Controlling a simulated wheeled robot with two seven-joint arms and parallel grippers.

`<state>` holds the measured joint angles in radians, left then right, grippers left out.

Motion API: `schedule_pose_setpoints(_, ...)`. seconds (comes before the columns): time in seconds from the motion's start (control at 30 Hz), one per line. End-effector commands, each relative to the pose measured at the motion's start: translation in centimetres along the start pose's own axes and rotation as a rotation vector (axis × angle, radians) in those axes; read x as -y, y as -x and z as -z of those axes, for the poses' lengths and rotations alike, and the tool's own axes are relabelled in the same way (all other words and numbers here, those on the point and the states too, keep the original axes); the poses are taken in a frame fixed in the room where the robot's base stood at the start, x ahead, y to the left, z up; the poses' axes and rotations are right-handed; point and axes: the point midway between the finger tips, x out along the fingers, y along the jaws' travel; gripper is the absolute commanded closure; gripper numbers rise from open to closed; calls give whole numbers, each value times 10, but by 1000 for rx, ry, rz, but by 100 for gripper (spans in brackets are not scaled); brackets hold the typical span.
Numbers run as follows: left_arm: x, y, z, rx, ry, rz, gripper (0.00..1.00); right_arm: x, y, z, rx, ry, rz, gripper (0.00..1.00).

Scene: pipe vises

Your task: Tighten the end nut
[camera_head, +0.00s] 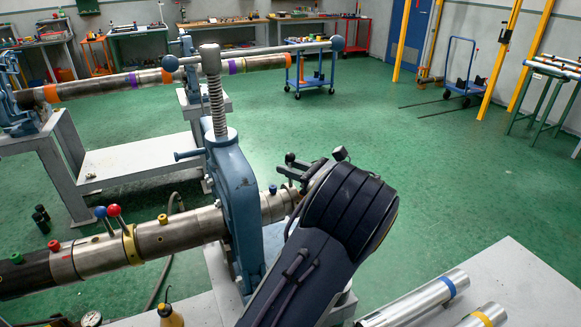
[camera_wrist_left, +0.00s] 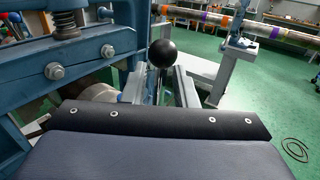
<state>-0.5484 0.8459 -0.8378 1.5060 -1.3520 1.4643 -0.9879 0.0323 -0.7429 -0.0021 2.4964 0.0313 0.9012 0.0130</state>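A pipe (camera_head: 160,238) runs through a blue vise (camera_head: 232,190) in the head view. A metal fitting (camera_head: 277,207) at its right end looks like the end nut; my arm partly covers it. My left gripper (camera_head: 300,172) is close beside this end, its fingers small and dark, and contact is unclear. In the left wrist view, grey finger-like parts (camera_wrist_left: 183,88) stand behind a dark plate, with a black ball (camera_wrist_left: 162,54) between them. A pale round pipe part (camera_wrist_left: 95,91) is partly hidden left of them. Whether the gripper holds anything is unclear. My right gripper is not seen.
Coloured knobs and levers (camera_head: 114,211) stand on the pipe. A second vise-held pipe (camera_head: 150,79) lies behind. A grey bench (camera_head: 510,275) with metal tubes is at lower right.

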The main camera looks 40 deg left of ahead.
Motion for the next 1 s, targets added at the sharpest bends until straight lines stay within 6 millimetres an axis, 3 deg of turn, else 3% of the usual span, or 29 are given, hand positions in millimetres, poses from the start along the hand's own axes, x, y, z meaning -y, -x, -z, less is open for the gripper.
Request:
schedule_pose_setpoints(0.3,0,-3,0,-1,0,0,76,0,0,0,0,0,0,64)
schedule_pose_setpoints(0.5,0,-3,0,-1,0,0,100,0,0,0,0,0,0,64)
schedule_pose_setpoints(0.83,0,-3,-1,-4,-2,0,100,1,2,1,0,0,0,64)
schedule_pose_setpoints(1.0,2,-7,-4,-36,-23,0,100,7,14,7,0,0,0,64)
